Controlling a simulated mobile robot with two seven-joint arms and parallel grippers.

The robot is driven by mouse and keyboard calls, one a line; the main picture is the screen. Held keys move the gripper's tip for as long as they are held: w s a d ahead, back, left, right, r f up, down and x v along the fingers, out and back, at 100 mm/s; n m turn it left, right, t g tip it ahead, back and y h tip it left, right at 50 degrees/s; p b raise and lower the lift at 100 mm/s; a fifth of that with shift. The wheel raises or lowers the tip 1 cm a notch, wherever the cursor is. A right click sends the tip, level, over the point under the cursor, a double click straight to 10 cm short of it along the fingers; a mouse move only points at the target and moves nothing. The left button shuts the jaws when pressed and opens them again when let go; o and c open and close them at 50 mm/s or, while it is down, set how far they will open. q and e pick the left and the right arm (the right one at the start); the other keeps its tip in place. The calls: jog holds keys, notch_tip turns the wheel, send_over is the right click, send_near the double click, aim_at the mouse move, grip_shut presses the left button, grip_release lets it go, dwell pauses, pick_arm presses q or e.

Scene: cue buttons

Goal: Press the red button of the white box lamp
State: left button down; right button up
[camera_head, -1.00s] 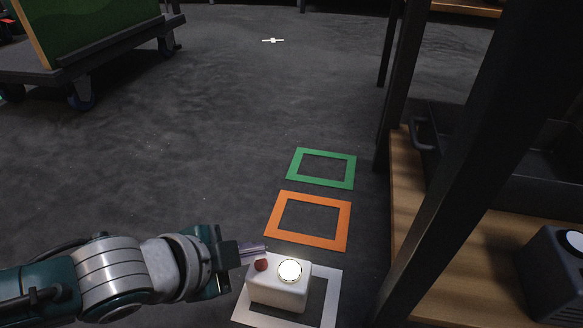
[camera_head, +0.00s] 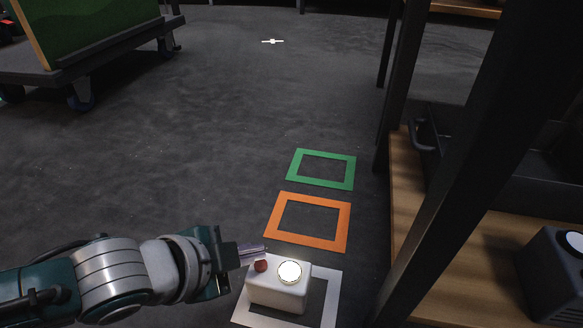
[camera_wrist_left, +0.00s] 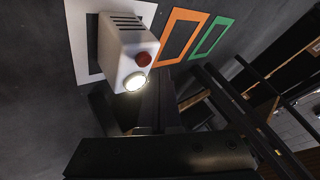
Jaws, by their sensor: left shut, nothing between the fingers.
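The white box lamp (camera_head: 277,290) stands at the bottom of the head view, inside a white square frame (camera_head: 331,296) on the floor. Its red button (camera_head: 260,266) is on the top at the left, and its round light (camera_head: 290,272) beside it glows. My left gripper (camera_head: 262,249) is shut and empty, its tip just behind the red button in the picture; I cannot tell whether they touch. In the left wrist view the lamp (camera_wrist_left: 124,47) shows its red button (camera_wrist_left: 143,58) and lit disc (camera_wrist_left: 135,81). My right gripper is not in view.
An orange frame (camera_head: 338,235) and a green frame (camera_head: 344,178) lie flat on the floor beyond the lamp. A wooden shelf with dark posts (camera_head: 405,215) stands on the right, holding a dark box (camera_head: 552,265). A wheeled cart (camera_head: 100,55) is at the upper left. The middle floor is clear.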

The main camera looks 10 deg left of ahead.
aim_at(254, 271)
pick_arm(q)
jog(key=shift+f, duration=0.1)
dwell(0.3)
jog(key=shift+f, duration=0.4)
jog(key=shift+f, duration=0.35)
dwell(0.4)
jog(key=shift+r, duration=0.1)
jog(key=shift+r+p, duration=0.7)
jog(key=shift+p, duration=0.15)
jog(key=shift+r, duration=0.1)
notch_tip(254, 271, up, 6)
jog(key=p, duration=0.6)
